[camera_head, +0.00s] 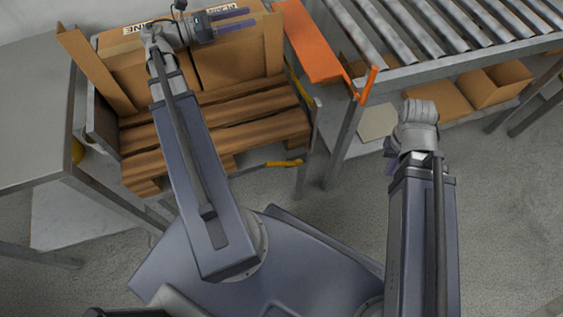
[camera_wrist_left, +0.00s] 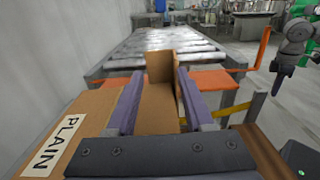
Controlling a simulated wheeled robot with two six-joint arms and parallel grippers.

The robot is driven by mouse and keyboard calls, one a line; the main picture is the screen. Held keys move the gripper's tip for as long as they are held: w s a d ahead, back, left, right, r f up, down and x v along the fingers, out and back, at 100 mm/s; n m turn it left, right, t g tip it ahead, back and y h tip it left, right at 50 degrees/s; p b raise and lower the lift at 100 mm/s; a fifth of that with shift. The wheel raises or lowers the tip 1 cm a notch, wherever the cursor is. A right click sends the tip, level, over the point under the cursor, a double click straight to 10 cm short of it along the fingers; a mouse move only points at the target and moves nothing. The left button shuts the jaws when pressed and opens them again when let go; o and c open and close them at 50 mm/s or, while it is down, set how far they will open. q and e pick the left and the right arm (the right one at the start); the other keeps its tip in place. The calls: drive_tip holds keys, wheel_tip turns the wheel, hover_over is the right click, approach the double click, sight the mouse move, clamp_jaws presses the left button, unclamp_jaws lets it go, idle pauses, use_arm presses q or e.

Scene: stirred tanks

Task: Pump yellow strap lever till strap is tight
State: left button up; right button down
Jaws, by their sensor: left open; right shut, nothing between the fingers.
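A yellow handle-like piece (camera_head: 284,163) sticks out low at the right of the wooden pallet (camera_head: 215,140), and a yellow bar (camera_head: 300,85) runs beside the cartons above it. I cannot tell which is the strap lever. In the left wrist view a yellow bar (camera_wrist_left: 232,108) shows right of the fingers. No strap can be made out clearly. My left gripper (camera_head: 236,19) is open above the cartons, its two fingers apart and pointing right, away from the yellow pieces. My right gripper (camera_head: 390,156) is shut and empty, right of the pallet and well clear of it.
Open cardboard cartons (camera_head: 232,65) stand on the pallet. An orange plate (camera_head: 308,45) and an orange upright bar (camera_head: 369,86) sit by the roller conveyor (camera_head: 440,35). A grey table (camera_head: 35,130) stands at the left. Floor shows between pallet and right arm.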

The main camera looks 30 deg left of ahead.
use_arm(q)
clamp_jaws()
idle(1.1)
